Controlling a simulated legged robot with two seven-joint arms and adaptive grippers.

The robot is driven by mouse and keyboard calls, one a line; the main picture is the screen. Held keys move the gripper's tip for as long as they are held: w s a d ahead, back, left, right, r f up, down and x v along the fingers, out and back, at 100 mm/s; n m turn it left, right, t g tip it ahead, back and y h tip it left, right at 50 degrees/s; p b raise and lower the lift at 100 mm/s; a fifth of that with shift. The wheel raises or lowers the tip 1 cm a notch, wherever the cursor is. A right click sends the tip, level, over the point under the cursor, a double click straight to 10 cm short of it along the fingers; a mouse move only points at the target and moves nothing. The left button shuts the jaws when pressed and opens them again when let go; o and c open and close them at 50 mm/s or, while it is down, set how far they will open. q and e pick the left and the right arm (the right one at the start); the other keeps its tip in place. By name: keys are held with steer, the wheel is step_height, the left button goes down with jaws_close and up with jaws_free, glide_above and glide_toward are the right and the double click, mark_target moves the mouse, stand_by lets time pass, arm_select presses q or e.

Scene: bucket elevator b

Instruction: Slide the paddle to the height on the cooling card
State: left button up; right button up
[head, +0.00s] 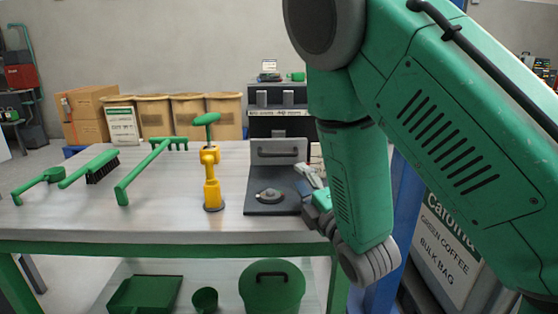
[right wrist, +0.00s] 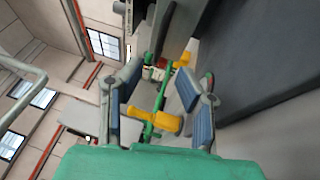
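A yellow upright stand (head: 212,185) with a green oval top (head: 206,120) stands on the workbench; I cannot tell whether this top is the paddle. A small card (head: 269,65) stands on equipment at the back, too small to read; I cannot tell whether it is the cooling card. My right gripper (head: 308,174) is by the right edge of a dark plate (head: 255,208), partly hidden by my arm. In the right wrist view its fingers (right wrist: 157,95) are apart, with yellow and green parts (right wrist: 168,123) visible between them; contact is unclear. My left gripper is not in view.
A green scoop (head: 40,182), a brush (head: 92,168) and a green rake (head: 145,170) lie on the workbench (head: 165,217) at left. A grey block with a handle (head: 279,150) stands behind the plate. A blue post (head: 400,200) rises at right.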

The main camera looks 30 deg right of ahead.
mark_target(282, 156)
steer(key=x, duration=1)
steer(key=shift+w+d+f, duration=0.1)
steer(key=shift+w+f, duration=0.1)
steer(key=shift+w, duration=0.25)
steer(key=shift+r, duration=0.1)
